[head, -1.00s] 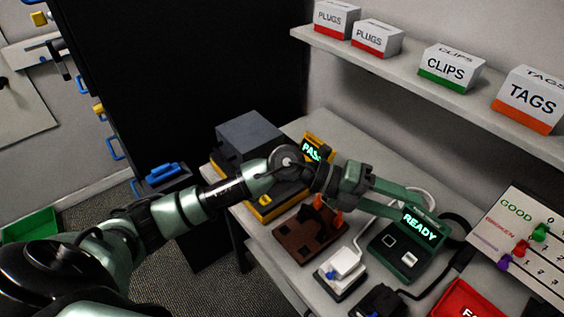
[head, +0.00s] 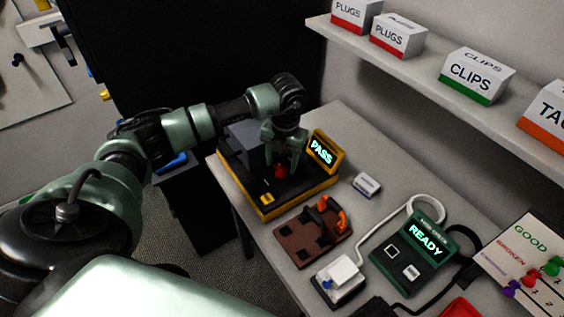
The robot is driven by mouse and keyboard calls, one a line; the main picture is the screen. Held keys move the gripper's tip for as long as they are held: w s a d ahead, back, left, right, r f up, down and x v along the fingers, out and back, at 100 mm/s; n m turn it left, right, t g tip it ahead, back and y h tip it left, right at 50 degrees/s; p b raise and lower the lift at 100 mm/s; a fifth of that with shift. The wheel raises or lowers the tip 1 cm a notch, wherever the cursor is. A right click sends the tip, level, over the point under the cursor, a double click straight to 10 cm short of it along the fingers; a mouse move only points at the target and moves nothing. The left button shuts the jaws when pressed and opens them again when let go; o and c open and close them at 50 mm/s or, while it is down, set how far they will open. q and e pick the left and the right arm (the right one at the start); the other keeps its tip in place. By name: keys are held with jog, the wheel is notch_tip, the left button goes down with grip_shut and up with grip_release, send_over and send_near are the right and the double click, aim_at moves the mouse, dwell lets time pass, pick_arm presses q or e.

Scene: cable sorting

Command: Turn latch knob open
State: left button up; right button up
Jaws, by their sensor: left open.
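A red knob (head: 281,172) sits on the black top of a yellow-edged tester (head: 268,211), whose screen (head: 321,151) reads PASS. My left gripper (head: 283,162) points down over this tester, with its green fingers open, apart on either side of the red knob. I cannot tell whether the fingers touch the knob. A dark grey block (head: 243,142) stands on the tester's left part, partly behind my gripper. My right gripper is not in view.
A brown fixture (head: 305,247) with orange clamps, a white-topped device (head: 340,277) and a green unit reading READY (head: 411,252) stand nearer on the table. A small grey-white box (head: 366,185) lies right of the tester. A shelf (head: 430,92) holds labelled boxes above.

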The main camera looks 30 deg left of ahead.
pick_arm(q)
jog(key=shift+w+f, duration=0.25)
jog(key=shift+f, duration=0.9)
grip_shut()
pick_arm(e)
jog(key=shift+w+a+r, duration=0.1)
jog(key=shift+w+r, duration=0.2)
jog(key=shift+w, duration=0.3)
